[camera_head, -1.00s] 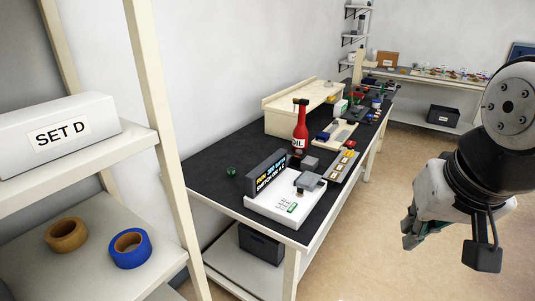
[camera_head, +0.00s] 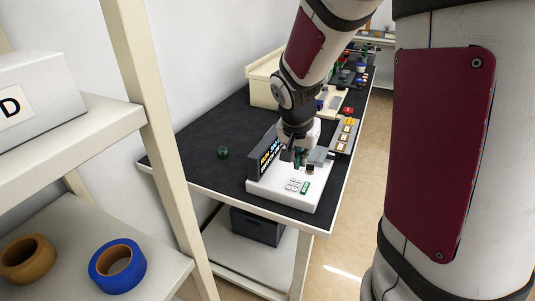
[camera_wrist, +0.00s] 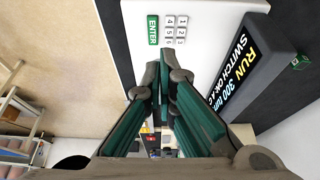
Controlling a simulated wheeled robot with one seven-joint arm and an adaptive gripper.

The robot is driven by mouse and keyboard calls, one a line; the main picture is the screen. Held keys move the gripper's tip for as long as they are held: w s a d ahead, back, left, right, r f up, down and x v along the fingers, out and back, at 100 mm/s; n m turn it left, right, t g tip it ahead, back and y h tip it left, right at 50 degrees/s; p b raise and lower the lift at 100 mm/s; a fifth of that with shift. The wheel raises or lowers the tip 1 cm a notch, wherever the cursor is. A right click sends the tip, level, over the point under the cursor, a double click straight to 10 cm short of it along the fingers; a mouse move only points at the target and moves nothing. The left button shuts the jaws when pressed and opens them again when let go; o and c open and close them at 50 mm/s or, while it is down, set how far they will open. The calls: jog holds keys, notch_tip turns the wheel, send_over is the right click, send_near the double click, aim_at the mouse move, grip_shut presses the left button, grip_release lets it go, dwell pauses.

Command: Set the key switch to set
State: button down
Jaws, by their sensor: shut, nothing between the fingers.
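A white instrument (camera_head: 284,200) sits at the near end of the black-topped bench. It carries a tilted dark display (camera_head: 265,157), a keypad (camera_head: 292,184) and a green ENTER button (camera_head: 305,188). My gripper is shut and empty over the instrument. In the wrist view its fingers (camera_wrist: 164,62) hide the area under them.
A grey block (camera_head: 318,155) stands at the instrument's back right. A tray with yellow squares (camera_head: 343,136) lies behind it. A small green item (camera_head: 223,152) lies on the bench to the left. A shelf with tape rolls (camera_head: 117,266) stands at the near left.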

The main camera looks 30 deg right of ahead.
aim_at(310, 168)
jog(key=shift+w+a, duration=0.1)
jog(key=b+x, duration=0.1)
jog(key=x, duration=0.9)
jog(key=shift+d+f, duration=0.2)
jog(key=shift+d, duration=0.05)
jog(key=shift+w+d+r, duration=0.15)
jog(key=shift+w+d, duration=0.2)
jog(key=shift+d, duration=0.05)
jog(key=shift+w+d, duration=0.8)
jog(key=shift+d, duration=0.2)
